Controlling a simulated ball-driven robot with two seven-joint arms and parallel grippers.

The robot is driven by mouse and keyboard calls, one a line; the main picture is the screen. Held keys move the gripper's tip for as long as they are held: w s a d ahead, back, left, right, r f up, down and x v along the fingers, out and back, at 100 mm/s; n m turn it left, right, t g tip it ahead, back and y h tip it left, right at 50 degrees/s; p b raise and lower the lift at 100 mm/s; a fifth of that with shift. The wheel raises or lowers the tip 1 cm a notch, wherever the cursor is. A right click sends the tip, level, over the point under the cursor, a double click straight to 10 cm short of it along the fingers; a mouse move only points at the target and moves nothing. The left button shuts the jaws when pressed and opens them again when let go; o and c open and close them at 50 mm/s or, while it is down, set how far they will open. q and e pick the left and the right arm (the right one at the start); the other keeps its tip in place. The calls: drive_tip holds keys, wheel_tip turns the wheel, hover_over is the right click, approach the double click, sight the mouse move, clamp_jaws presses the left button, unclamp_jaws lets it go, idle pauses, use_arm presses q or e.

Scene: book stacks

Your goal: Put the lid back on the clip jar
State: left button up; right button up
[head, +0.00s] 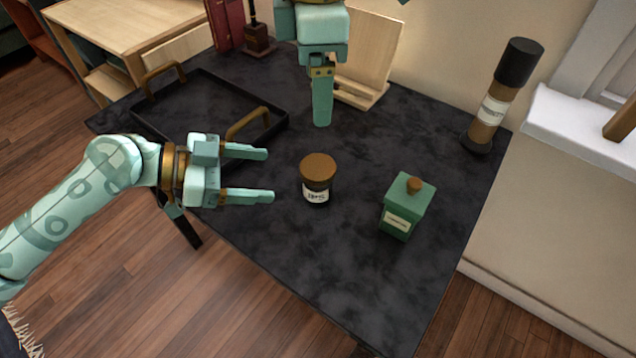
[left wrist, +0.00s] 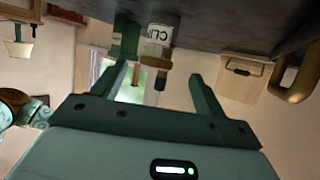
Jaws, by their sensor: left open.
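The clip jar (head: 316,196) stands upright on the dark table, a small dark jar with a white label. A round brown lid (head: 318,166) sits on its top; I cannot tell how firmly it is seated. The jar also shows upside down in the left wrist view (left wrist: 160,34), beyond the fingers, with part of "CLIPS" readable. My left gripper (head: 270,175) is open and empty, its fingers pointing at the jar from the left, a short gap away. My right gripper (head: 321,112) hangs above the table behind the jar; its fingers overlap, so its opening is hidden.
A green canister (head: 408,205) with a brown knob stands right of the jar. A black tray (head: 180,147) with brass handles lies behind my left gripper. A tall mill (head: 492,112) stands at the right edge, a wooden stand (head: 364,60) at the back. The table front is clear.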

use_arm(q)
drive_tip(key=v, duration=0.6)
drive_tip(key=shift+p, duration=0.45)
use_arm(e)
drive_tip(key=shift+s+r, duration=0.2)
drive_tip(key=shift+r, duration=0.7)
use_arm(q)
drive_tip(key=shift+s+a, duration=0.1)
